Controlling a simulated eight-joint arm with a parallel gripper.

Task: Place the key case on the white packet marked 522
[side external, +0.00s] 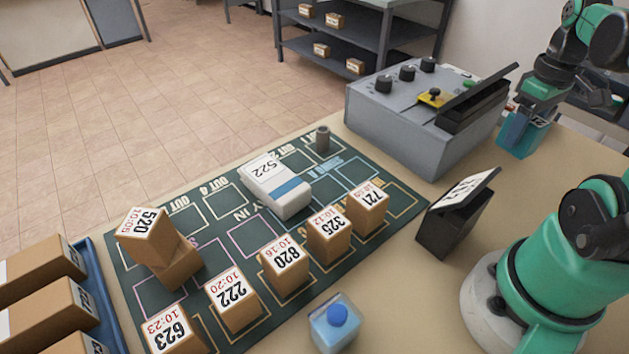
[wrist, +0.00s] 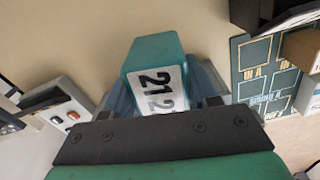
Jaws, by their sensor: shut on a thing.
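My gripper (wrist: 163,88) is shut on a teal case (wrist: 152,53) with a white label showing black digits; I take it for the key case. In the side external view my gripper (side external: 522,130) holds it at the right, beyond the grey control box and well apart from the packet. The white packet marked 522 (side external: 288,196) has a blue band and lies on the dark green mat (side external: 222,258). Its top is bare.
Numbered brown boxes (side external: 286,267) line the mat's near side; two are stacked (side external: 160,247) at its left. A grey control box (side external: 425,115) stands between my gripper and the mat.

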